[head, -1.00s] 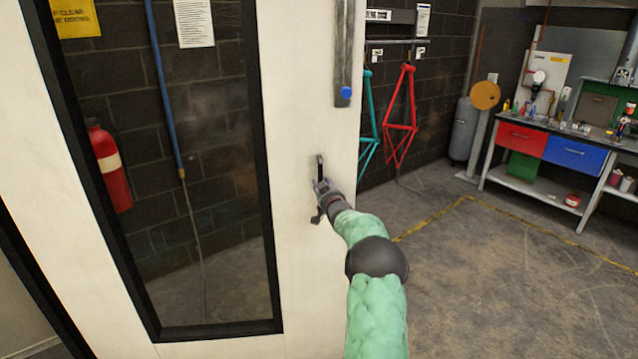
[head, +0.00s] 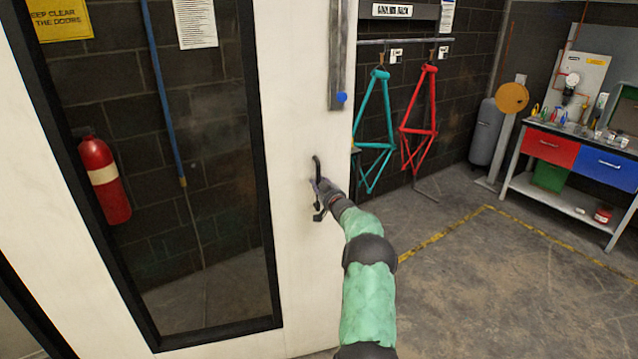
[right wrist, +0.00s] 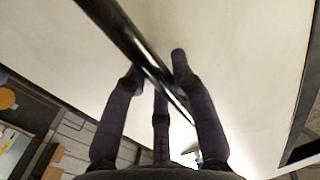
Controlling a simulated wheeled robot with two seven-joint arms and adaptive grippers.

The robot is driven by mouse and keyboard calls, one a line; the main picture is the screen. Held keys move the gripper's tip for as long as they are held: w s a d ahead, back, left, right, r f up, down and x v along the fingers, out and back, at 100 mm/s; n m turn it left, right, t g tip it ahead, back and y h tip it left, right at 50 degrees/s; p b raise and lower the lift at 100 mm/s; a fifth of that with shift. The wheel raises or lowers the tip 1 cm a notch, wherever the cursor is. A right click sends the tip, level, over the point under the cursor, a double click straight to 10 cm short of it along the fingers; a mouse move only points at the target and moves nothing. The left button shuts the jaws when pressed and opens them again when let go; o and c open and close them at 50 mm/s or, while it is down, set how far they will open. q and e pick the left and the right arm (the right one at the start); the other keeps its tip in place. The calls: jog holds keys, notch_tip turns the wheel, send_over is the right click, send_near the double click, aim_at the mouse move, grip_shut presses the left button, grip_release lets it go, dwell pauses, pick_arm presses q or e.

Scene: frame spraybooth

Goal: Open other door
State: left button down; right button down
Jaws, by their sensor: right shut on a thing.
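A white door (head: 300,240) with a tall dark-framed window (head: 215,140) fills the left and middle of the head view. A black bar handle (head: 317,168) stands upright near the door's right edge. My right gripper (head: 320,195) is at this handle, shut on it. In the right wrist view the dark fingers (right wrist: 165,100) close around the black bar (right wrist: 125,40), with the white door face behind. Part of the handle is hidden by the fingers. My left gripper is not in view.
Right of the door's edge, a teal frame (head: 374,130) and a red frame (head: 419,120) hang from a rack. A workbench (head: 575,155) with red and blue drawers stands at the far right. Concrete floor with a yellow line (head: 440,238) lies open between.

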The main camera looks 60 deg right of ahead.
jog(key=shift+a+f, duration=0.1)
jog(key=shift+f, duration=0.05)
jog(key=c, duration=1.1)
grip_release()
jog(key=shift+w, duration=0.1)
jog(key=shift+o, duration=0.5)
jog(key=v, duration=1.2)
